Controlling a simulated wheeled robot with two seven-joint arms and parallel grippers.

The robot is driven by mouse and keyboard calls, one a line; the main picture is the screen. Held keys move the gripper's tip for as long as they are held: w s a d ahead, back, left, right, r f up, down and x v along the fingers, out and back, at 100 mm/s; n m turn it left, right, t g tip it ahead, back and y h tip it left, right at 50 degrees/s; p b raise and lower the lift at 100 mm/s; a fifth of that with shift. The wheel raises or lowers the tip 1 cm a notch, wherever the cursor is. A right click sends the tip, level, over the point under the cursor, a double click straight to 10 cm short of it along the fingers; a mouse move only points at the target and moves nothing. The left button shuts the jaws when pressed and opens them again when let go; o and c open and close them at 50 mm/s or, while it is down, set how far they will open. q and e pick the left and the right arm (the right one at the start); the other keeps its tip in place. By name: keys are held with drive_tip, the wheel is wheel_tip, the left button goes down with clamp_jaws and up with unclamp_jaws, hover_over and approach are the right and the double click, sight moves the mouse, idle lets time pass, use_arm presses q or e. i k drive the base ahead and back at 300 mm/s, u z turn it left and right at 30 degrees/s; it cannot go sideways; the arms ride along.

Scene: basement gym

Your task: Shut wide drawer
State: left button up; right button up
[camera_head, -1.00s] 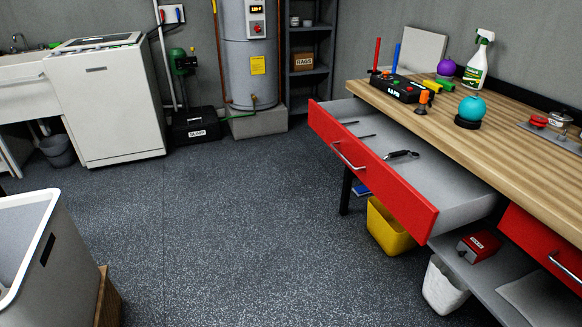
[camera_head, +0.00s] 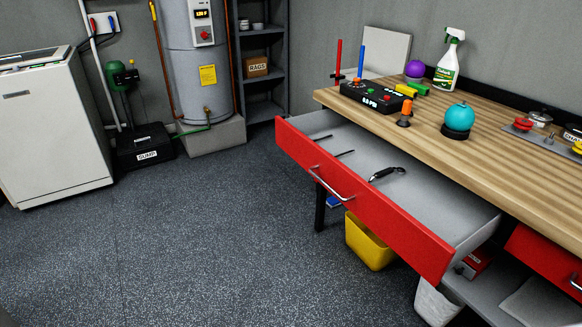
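The wide drawer (camera_head: 360,205) has a red front with a silver bar handle (camera_head: 331,184). It stands pulled far out from under the wooden workbench top (camera_head: 420,130), on the right side of the view. Its grey inside shows a black-handled tool (camera_head: 386,173) and two thin dark rods (camera_head: 344,153) lying on the bottom. Neither of my grippers shows in the view.
A second red drawer (camera_head: 545,255) sits closer at the right edge. A yellow bin (camera_head: 368,243) and a white bin (camera_head: 437,302) stand below the bench. A white appliance, a black sump box (camera_head: 145,147) and a water heater stand behind. The floor (camera_head: 200,250) left of the drawer is clear.

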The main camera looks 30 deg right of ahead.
sight(433, 223)
drive_tip(key=z, duration=0.55)
drive_tip(key=i, duration=0.9)
drive_tip(key=z, duration=0.95)
